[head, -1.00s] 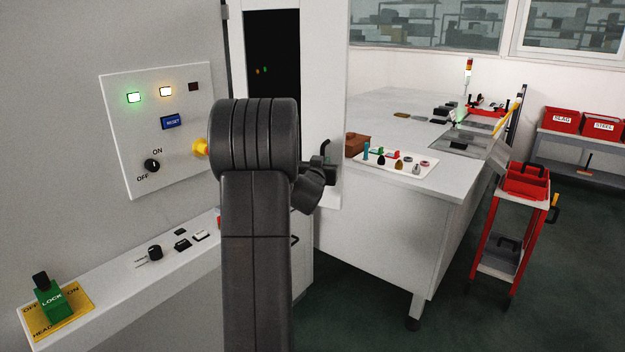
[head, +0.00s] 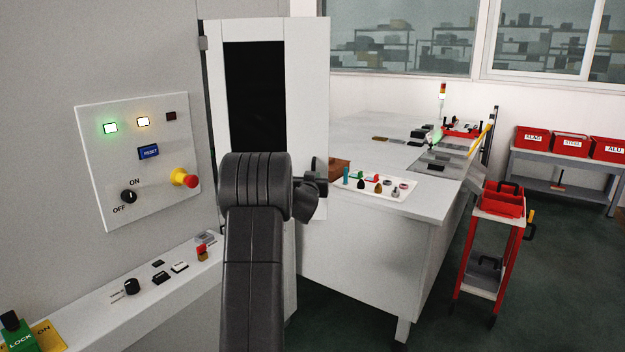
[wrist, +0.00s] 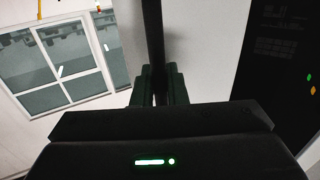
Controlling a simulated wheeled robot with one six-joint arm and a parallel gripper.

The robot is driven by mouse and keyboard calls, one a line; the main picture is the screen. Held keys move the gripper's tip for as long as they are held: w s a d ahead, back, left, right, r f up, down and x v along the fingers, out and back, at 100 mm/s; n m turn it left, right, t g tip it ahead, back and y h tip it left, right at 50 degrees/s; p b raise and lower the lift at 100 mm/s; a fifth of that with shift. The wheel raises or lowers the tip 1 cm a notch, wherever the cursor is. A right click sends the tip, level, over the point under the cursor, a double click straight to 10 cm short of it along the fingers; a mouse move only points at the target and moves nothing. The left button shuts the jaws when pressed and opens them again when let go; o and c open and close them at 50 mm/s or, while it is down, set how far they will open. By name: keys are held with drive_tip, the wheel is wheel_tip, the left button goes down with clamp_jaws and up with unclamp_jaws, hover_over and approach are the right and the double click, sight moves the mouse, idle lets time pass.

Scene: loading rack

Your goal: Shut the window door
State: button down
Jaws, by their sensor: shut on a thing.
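The window door (head: 307,90) is a white panel with a tall dark pane (head: 254,98), hinged on its left beside the grey cabinet wall. It stands ajar; how wide is hard to judge. Its dark upright handle (head: 316,164) is near the right edge, partly hidden by my gripper (head: 318,184). In the wrist view the handle is a black vertical bar (wrist: 152,40) running down between the fingers of my gripper (wrist: 158,86), which are shut on it. The white door face lies behind them, and the dark pane (wrist: 275,60) shows at right. My arm hides the door's lower part.
A control panel (head: 95,180) with lit buttons and a red-yellow stop knob (head: 184,178) is at left, above a ledge (head: 110,320) with switches. A white bench (head: 380,240) stands right behind the door. A red trolley (head: 492,230) is further right, with open green floor around it.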

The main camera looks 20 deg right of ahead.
drive_tip(key=c, duration=1.5)
unclamp_jaws()
drive_tip(key=b+v, duration=0.3)
drive_tip(key=v, duration=1.1)
drive_tip(key=shift+w+d, duration=0.1)
drive_tip(key=p+x, duration=0.3)
drive_tip(key=x, duration=1)
drive_tip(key=shift+w+d, duration=0.15)
drive_tip(key=shift+w, duration=0.2)
